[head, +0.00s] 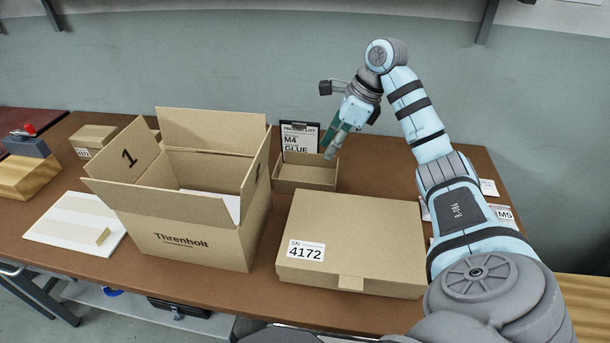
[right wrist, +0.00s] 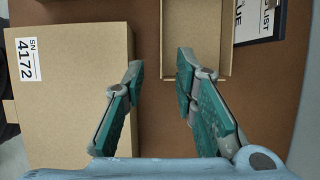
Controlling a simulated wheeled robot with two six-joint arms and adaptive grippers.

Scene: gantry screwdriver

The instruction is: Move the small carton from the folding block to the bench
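A small open-topped carton (head: 305,173) stands near the back of the bench (head: 372,165), between the large open box and the flat carton. Whether a block lies under it cannot be told. My right gripper (head: 332,152) hangs over its right side. In the right wrist view my right gripper (right wrist: 160,75) is open and empty, and the edge of the small carton (right wrist: 192,75) shows between and behind the fingertips. Contact cannot be made out. A wooden block (head: 28,178) lies at the far left; whether it is the folding block is unclear. My left gripper is not in view.
The large Threnholt box (head: 190,237) stands open. The flat carton (head: 365,245) labelled SN 4172 lies closed at front. A packing list clipboard (head: 299,136) stands behind the small carton. A closed labelled carton (head: 95,138) and a white board (head: 62,235) are at left.

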